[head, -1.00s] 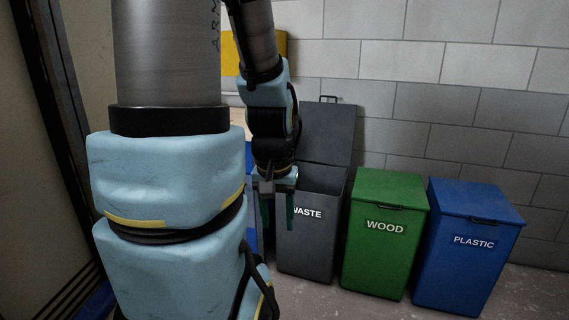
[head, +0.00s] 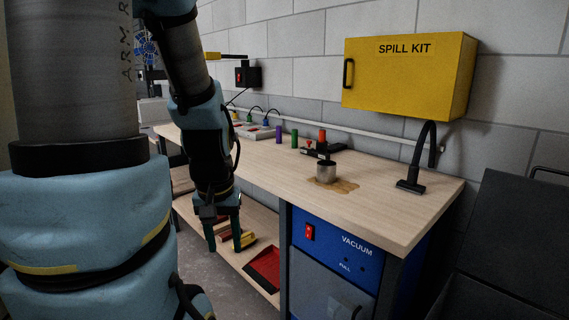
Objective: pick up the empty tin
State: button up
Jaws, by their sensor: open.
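A small metallic grey tin (head: 326,173) stands upright near the right end of the wooden workbench (head: 394,205). A brown stain or spill lies around its foot. Whether the tin is empty cannot be seen. My gripper (head: 224,243) points down at the bench's front edge, left of the tin and apart from it. Its two fingers are spread, with nothing between them.
Red, green and purple cylinders and a black tool stand behind the tin. A black hose nozzle (head: 412,180) stands to its right. A yellow spill kit (head: 404,76) hangs above. A lower shelf holds a red tray (head: 264,268).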

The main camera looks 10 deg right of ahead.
aim_at(326, 170)
jog(key=i+j, duration=0.1)
jog(key=i, duration=0.35)
jog(key=i+j, duration=0.1)
jog(key=i, duration=0.4)
